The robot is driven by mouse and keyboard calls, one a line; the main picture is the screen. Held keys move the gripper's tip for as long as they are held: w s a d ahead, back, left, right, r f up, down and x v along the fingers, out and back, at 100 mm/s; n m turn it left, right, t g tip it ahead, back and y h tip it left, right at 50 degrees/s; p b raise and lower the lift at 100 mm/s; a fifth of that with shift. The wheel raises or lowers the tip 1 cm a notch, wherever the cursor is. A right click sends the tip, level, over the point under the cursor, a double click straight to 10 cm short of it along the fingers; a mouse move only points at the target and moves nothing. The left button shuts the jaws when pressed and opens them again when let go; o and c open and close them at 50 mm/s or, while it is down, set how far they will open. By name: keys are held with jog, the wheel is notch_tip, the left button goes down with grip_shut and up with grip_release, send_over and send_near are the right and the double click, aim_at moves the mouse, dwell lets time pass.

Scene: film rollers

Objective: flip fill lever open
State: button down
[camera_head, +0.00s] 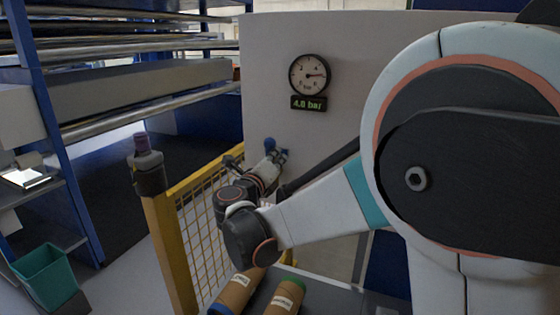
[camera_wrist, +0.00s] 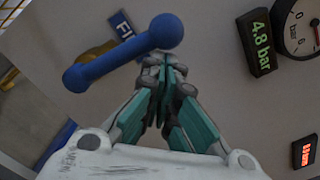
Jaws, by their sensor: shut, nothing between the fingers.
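The fill lever (camera_wrist: 122,54) is a blue bar with round ends, slanting from lower left to upper right in the wrist view. Its larger end knob lies just beyond my fingertips. A blue label (camera_wrist: 122,24) partly reading "FI" is behind it, partly covered by the bar. My gripper (camera_wrist: 166,66) is shut and empty, its tips close to the bar near the knob; I cannot tell whether they touch. In the head view, my gripper (camera_head: 281,156) is at the pale panel, and a blue part of the lever (camera_head: 269,144) shows just above it.
A round gauge (camera_head: 309,74) and a green-lit bar readout (camera_head: 309,103) are on the panel above. A red-lit display (camera_wrist: 303,151) is at right in the wrist view. A yellow mesh fence (camera_head: 203,240) stands left of my arm. Brown rolls (camera_head: 285,298) lie below.

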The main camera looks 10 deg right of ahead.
jog(key=shift+w+a+r, duration=0.2)
jog(key=shift+a, duration=0.1)
dwell(0.4)
jog(key=shift+d, duration=0.1)
